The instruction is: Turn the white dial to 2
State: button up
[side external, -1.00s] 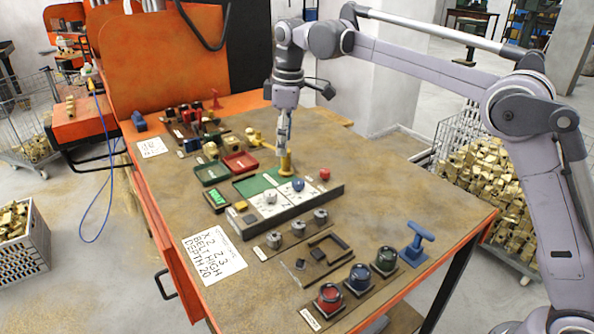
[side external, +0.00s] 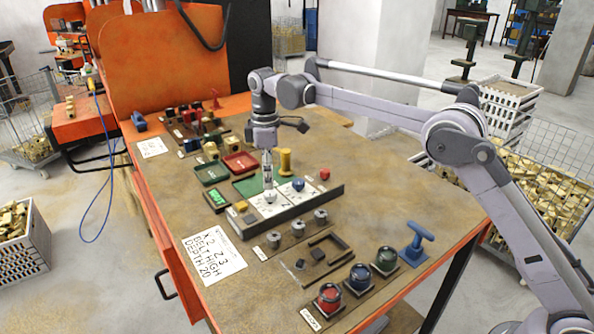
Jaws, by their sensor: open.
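The white dial (side external: 269,198) sits on a white marked plate in the row of controls at the middle of the bench. My gripper (side external: 268,186) points straight down right above it, with its fingertips at or just over the dial; I cannot tell whether they touch it. It is open, and its fingers partly hide the dial. The numbers around the dial are too small to read. A blue dial (side external: 298,185) sits on a similar white plate just to the right.
A yellow spool-like post (side external: 285,162) stands behind the dials. Green (side external: 212,173) and red (side external: 240,162) trays lie behind left. A raised dark rail (side external: 300,209) runs in front. Grey knobs (side external: 297,229) and a written sheet (side external: 212,255) are nearer.

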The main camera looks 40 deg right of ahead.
aim_at(269, 193)
jog(key=shift+f, duration=2.55)
grip_shut()
